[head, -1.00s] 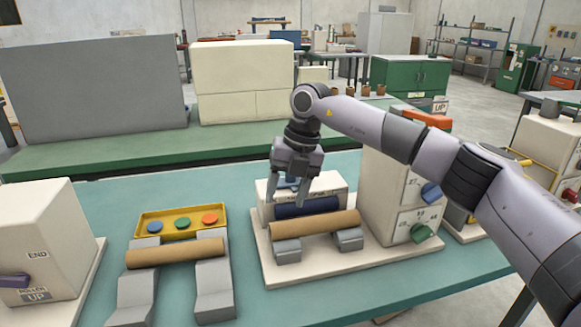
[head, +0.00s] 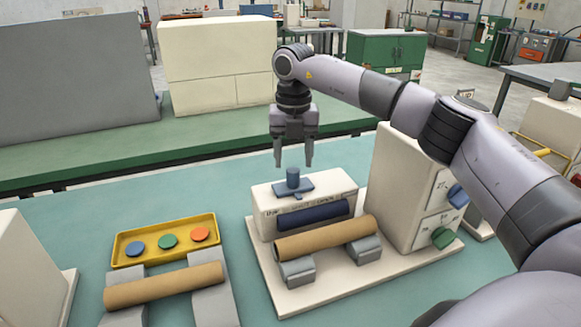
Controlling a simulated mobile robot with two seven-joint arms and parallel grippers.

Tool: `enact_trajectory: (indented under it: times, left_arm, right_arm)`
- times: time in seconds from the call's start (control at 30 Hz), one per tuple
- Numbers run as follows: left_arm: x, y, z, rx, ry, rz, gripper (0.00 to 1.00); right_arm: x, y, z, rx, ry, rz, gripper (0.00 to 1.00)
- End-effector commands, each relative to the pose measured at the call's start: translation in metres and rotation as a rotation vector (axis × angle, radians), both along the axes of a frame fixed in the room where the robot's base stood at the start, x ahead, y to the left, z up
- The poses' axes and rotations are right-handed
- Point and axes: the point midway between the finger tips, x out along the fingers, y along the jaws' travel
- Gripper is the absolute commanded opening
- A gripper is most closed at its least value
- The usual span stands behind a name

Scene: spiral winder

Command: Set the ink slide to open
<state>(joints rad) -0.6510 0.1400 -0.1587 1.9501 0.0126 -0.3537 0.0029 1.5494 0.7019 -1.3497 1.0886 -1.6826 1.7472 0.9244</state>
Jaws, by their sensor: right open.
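The ink slide is a blue plate with an upright blue knob (head: 293,181) on top of a white box (head: 335,182). The knob stands left of the middle of the box's top. Small labels on the box's front edge are too small to read surely. My right gripper (head: 294,163) points down just above the knob, with its two fingers apart and nothing between them. The fingertips look clear of the knob. My left gripper is not in view.
A dark blue roller (head: 312,214) and a brown tube on grey supports (head: 325,238) lie in front of the box. A taller white cabinet (head: 405,190) with blue and green knobs stands close at right. A yellow tray (head: 165,255) with coloured discs is at left.

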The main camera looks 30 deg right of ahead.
Motion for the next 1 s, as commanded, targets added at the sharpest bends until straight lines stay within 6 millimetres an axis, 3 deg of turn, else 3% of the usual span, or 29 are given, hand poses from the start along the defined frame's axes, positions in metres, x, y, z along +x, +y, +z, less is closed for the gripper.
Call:
enact_trajectory:
  times: [0.23,0.6,0.77,0.8,1.0]
  left_arm:
    - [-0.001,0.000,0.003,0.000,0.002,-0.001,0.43]
    - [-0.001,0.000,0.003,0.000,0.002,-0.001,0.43]
    - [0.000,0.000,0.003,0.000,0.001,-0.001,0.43]
    - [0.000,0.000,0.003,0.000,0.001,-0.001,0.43]
    - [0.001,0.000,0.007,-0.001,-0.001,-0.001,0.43]
  right_arm:
    - [-0.001,0.000,-0.033,-0.001,0.002,-0.001,0.56]
    - [0.000,0.000,-0.041,-0.001,-0.001,0.000,0.56]
    - [0.000,0.000,-0.040,-0.001,-0.001,0.000,0.04]
    - [0.000,0.000,-0.040,-0.001,-0.001,0.000,0.00]
    - [-0.003,-0.012,-0.039,0.000,0.001,-0.005,0.00]
